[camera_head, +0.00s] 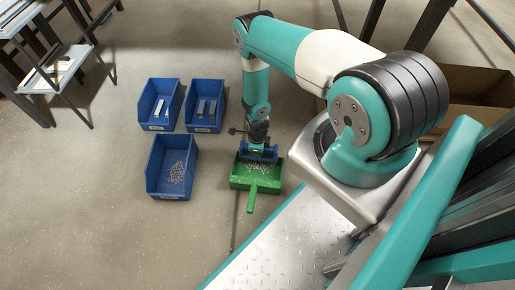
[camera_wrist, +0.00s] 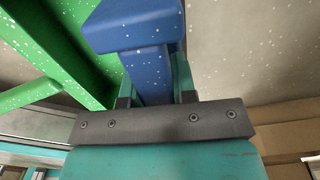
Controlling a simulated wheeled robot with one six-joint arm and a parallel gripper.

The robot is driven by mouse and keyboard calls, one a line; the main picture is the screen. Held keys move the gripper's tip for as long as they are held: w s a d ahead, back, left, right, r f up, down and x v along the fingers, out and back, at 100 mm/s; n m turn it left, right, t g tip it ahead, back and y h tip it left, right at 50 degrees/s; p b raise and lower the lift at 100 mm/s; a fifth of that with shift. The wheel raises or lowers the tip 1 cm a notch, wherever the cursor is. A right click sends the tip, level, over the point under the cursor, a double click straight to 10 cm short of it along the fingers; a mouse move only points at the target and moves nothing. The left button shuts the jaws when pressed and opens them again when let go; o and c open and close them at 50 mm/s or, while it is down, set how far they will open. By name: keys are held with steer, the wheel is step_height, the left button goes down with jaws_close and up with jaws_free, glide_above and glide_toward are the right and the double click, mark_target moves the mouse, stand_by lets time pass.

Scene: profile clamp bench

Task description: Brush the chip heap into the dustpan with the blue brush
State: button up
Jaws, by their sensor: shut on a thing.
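My gripper (camera_head: 258,143) is shut on the blue brush (camera_head: 268,155) and points down at the far edge of the green dustpan (camera_head: 244,181). In the wrist view the brush (camera_wrist: 134,26) stands between the two fingers (camera_wrist: 155,88). The dustpan (camera_wrist: 62,50) lies beside it on the left in that view. The dustpan rests on the floor with its handle toward me. Pale chips (camera_head: 259,168) lie in the dustpan near the brush. Small specks also dot the floor (camera_wrist: 265,60) and the dustpan in the wrist view. The brush's bristle tips are hard to make out.
A blue bin (camera_head: 153,186) with grey chips stands left of the dustpan. Two more blue bins (camera_head: 146,105) (camera_head: 220,127) with metal pieces stand behind it. A cardboard box (camera_head: 470,80) is at right. A metal tread plate (camera_head: 285,245) lies in front.

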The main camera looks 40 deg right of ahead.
steer(key=shift+s+a+p, duration=0.4)
steer(key=shift+s+a, duration=0.25)
steer(key=shift+a, duration=0.2)
steer(key=shift+r, duration=0.1)
step_height(320, 180, up, 6)
steer(key=p, duration=0.5)
steer(key=shift+w, duration=0.1)
